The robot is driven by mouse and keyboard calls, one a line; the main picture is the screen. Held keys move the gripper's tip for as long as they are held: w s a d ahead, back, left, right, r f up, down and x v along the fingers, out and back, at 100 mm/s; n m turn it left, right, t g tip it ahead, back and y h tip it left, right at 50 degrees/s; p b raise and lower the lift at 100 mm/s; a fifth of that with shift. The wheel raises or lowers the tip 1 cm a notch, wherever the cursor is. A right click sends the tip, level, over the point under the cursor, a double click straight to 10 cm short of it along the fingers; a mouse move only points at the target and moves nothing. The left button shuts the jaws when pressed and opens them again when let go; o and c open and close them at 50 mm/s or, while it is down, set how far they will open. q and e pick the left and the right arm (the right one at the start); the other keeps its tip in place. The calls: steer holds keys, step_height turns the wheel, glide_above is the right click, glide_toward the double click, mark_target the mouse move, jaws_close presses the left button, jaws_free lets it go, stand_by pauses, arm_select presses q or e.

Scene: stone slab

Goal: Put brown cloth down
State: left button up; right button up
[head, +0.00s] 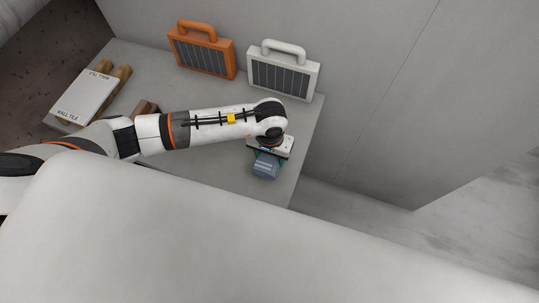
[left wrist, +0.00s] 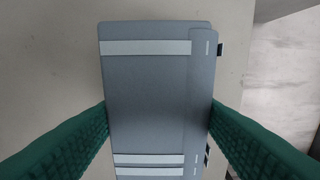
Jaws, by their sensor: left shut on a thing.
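My left gripper (head: 268,155) points down over the right end of the stone slab (head: 225,172). It is shut on a blue-grey folded item with pale stripes (head: 265,167). In the left wrist view this striped item (left wrist: 146,85) lies between the two green fingers, which touch its sides. I cannot tell whether it rests on the slab or is just above it. A brown item (head: 146,107), perhaps the brown cloth, lies on the slab at the left, partly hidden behind my left arm. My right gripper is not in view.
An orange case (head: 203,49) and a white case (head: 282,72), both with handles and dark ribbed fronts, stand along the back wall. A white box marked "WALL TILE" (head: 86,95) lies at the left beside tan rolls (head: 122,73). The slab's right edge is close to the gripper.

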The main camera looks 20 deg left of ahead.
arm_select(q)
steer(key=shift+f, duration=1.4)
steer(key=o, duration=0.9)
steer(key=shift+r, duration=0.1)
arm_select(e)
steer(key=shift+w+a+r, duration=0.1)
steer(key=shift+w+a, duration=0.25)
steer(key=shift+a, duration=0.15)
